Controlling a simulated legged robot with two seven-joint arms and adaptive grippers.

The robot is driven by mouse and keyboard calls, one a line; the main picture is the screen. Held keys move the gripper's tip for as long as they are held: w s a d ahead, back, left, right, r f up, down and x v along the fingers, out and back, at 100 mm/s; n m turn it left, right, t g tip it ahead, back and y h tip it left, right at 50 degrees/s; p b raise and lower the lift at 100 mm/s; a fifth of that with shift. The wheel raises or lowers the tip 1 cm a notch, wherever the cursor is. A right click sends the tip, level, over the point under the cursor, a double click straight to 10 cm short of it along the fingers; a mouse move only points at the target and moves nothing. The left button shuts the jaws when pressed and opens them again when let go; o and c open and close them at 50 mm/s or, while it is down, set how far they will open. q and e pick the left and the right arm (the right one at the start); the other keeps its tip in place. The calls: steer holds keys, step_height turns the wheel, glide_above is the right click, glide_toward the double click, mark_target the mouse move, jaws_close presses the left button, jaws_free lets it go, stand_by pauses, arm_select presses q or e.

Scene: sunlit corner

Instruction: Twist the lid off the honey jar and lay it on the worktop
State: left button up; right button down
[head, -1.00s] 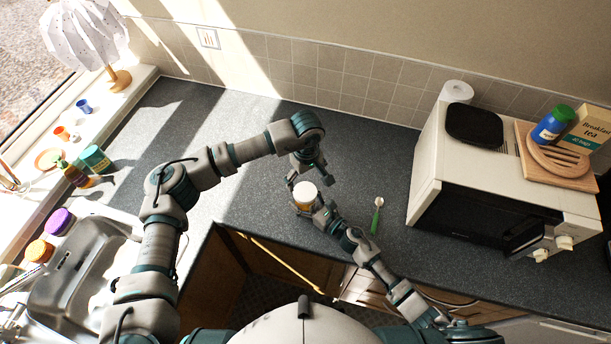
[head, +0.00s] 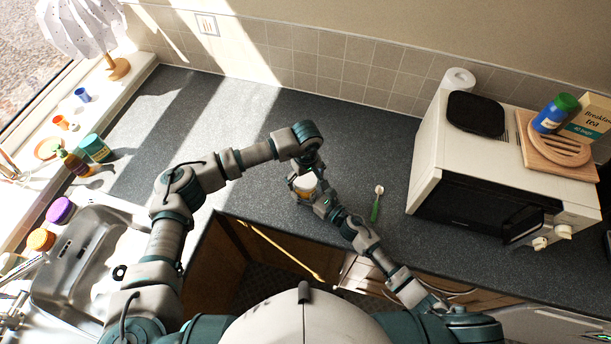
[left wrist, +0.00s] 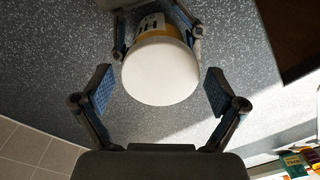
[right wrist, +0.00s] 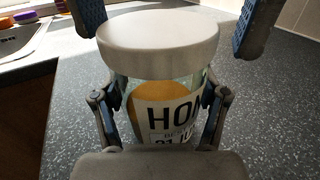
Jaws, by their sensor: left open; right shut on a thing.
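The honey jar (right wrist: 165,105) stands upright near the worktop's front edge, with a white lid (right wrist: 158,42) on it. My right gripper (head: 318,198) is shut on the jar's body; its fingers show on both sides of the glass in the right wrist view. My left gripper (head: 305,176) is open above the jar. In the left wrist view the lid (left wrist: 161,72) lies ahead of my left gripper's spread fingers (left wrist: 160,92), without visible contact. In the right wrist view those fingertips flank the lid. In the head view my left gripper partly hides the jar.
The dark speckled worktop (head: 250,120) has free room behind and left of the jar. A green-handled brush (head: 376,206) lies right of it. The microwave (head: 490,185) stands further right, the sink (head: 85,255) at the left.

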arm_select(q)
steer(key=c, duration=1.2)
steer(key=n, duration=0.5)
arm_select(e)
steer(key=shift+r, duration=0.1)
arm_select(q)
steer(key=n, duration=1)
steer(key=shift+d+n, duration=0.1)
steer(key=shift+n, duration=0.3)
arm_select(e)
steer(key=shift+a, duration=0.1)
arm_select(q)
steer(key=n, duration=0.2)
steer(key=shift+n, duration=0.3)
steer(key=n, duration=0.5)
steer(key=shift+r, duration=0.1)
steer(key=n, duration=0.3)
arm_select(e)
steer(key=shift+s+a, duration=0.1)
arm_select(q)
steer(key=shift+d, duration=0.1)
steer(key=shift+s+r, duration=0.1)
steer(key=shift+s, duration=0.05)
